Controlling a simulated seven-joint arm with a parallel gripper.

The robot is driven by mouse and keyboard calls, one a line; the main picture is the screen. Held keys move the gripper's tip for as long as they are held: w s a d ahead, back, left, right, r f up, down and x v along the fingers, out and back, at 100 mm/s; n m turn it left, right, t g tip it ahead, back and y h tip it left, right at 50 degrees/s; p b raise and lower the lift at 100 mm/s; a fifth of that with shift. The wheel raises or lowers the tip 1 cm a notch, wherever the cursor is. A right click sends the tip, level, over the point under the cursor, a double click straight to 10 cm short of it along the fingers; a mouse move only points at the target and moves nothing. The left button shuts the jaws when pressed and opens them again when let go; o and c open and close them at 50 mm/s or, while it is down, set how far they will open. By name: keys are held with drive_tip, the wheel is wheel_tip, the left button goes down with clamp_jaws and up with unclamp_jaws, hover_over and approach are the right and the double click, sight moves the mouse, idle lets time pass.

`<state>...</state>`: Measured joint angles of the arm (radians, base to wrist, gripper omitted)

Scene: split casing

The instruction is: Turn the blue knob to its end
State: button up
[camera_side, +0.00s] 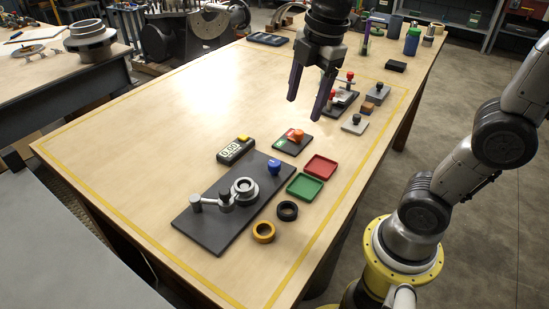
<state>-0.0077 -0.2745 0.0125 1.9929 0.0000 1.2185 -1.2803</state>
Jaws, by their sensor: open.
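The blue knob (274,166) stands upright at the far right end of a dark base plate (213,236) on the wooden table. A grey metal ring fitting (244,189) and a lever-like arm (225,199) are mounted on the same plate. My gripper (308,107) hangs above the table, farther back and to the right of the knob. Its two dark fingers point down, spread apart with nothing between them. It is clear of the knob. Any marking of the knob's angle is too small to tell.
A meter (236,151) with a display lies beside the plate. A small panel with an orange knob (297,135), a red tray (321,167), a green tray (305,187), a black ring (287,211) and a yellow ring (263,232) are near. The table's left part is clear.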

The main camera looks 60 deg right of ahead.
drive_tip(key=n+g, duration=0.1)
drive_tip(key=g, duration=0.1)
hover_over(274, 162)
wheel_tip(274, 162, down, 4)
drive_tip(key=r, duration=0.1)
wheel_tip(274, 162, down, 15)
drive_tip(key=shift+f, duration=0.1)
clamp_jaws()
